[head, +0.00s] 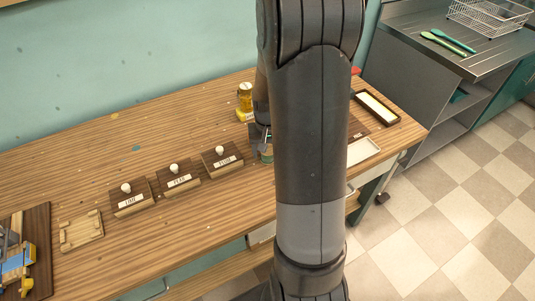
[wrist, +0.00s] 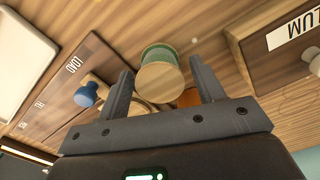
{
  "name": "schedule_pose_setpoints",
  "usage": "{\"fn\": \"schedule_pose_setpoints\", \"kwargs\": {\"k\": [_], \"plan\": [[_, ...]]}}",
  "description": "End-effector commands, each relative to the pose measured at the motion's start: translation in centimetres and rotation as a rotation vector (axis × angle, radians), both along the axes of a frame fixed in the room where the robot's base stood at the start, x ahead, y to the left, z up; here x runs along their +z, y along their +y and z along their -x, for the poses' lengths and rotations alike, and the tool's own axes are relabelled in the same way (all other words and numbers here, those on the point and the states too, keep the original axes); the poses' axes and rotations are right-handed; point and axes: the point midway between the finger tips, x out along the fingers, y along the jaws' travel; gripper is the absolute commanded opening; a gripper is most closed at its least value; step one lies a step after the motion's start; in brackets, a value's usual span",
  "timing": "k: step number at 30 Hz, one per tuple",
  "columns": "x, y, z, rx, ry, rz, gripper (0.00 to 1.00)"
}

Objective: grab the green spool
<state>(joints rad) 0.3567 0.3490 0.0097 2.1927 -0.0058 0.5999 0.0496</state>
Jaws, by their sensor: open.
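The green spool (wrist: 160,52) has pale wooden ends and shows in the middle of the wrist view. One round end faces the camera. My gripper (wrist: 162,68) is open, with one finger on each side of the spool in that view; I cannot tell whether either finger touches it. In the head view the spool (head: 267,154) is a small shape on the table below my gripper (head: 262,138), partly hidden by my arm.
Wooden boxes with white knobs and labels (head: 222,160) stand left of the spool on the wooden table (head: 75,170). A labelled board with a blue knob (wrist: 86,95) lies nearby in the wrist view. A white tray (head: 362,150) is right of my arm.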

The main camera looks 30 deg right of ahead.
Motion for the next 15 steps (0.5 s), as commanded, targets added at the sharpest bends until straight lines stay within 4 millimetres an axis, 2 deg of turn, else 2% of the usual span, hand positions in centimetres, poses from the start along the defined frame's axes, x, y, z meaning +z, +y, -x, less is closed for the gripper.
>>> {"fn": "schedule_pose_setpoints", "kwargs": {"k": [2, 15], "plan": [[0.02, 0.00, 0.00, 0.000, 0.000, 0.000, 0.62], [0.05, 0.01, -0.01, 0.000, 0.000, 0.000, 0.26]]}}
